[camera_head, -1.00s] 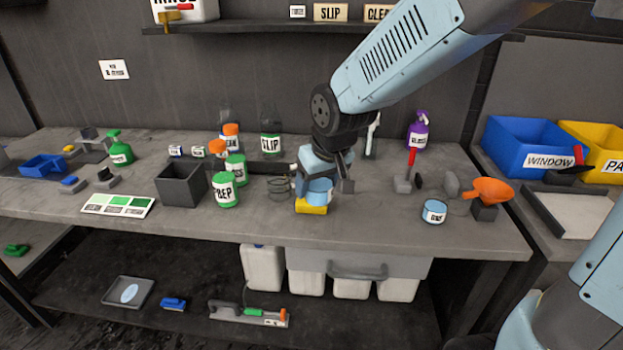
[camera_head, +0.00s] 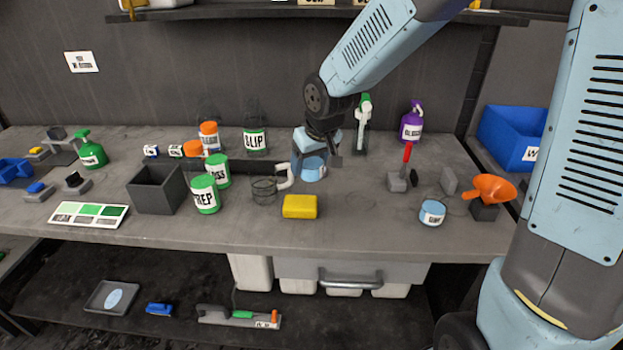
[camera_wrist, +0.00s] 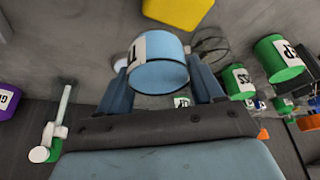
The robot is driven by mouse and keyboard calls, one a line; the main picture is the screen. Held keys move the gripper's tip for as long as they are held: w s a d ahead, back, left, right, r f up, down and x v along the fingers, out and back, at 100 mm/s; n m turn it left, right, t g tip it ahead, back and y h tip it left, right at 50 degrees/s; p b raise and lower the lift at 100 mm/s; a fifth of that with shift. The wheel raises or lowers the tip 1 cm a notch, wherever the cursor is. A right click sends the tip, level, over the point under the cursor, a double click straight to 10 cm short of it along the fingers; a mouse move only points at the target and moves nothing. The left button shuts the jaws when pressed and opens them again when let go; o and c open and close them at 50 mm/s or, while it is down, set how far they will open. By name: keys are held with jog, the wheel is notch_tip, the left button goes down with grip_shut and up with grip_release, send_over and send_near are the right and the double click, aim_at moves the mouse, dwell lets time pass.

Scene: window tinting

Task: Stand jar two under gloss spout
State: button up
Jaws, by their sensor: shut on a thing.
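A light blue jar (camera_head: 312,168) is in my gripper (camera_head: 316,158), near the middle of the workbench. In the wrist view the jar (camera_wrist: 160,75) sits between the two blue fingers, its white label partly turned away and only one letter showing. Whether it touches the bench is unclear. A purple pump bottle (camera_head: 411,122), its label seeming to read GLOSS, stands at the back right of the jar. A green and white upright thing with a spout (camera_head: 363,122) stands between them at the back.
A yellow block (camera_head: 299,207) lies in front of the held jar. A wire ring (camera_head: 264,190) and green-lidded jars (camera_head: 205,195) stand to the left. Bare bench lies before the red-handled tool.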

jog(key=w+f, duration=0.6)
jog(key=shift+d+f, duration=0.25)
jog(key=shift+f, duration=1.45)
jog(key=shift+f, duration=0.1)
jog(key=o, duration=1.1)
jog(key=shift+c, duration=0.2)
jog(key=v, duration=1.2)
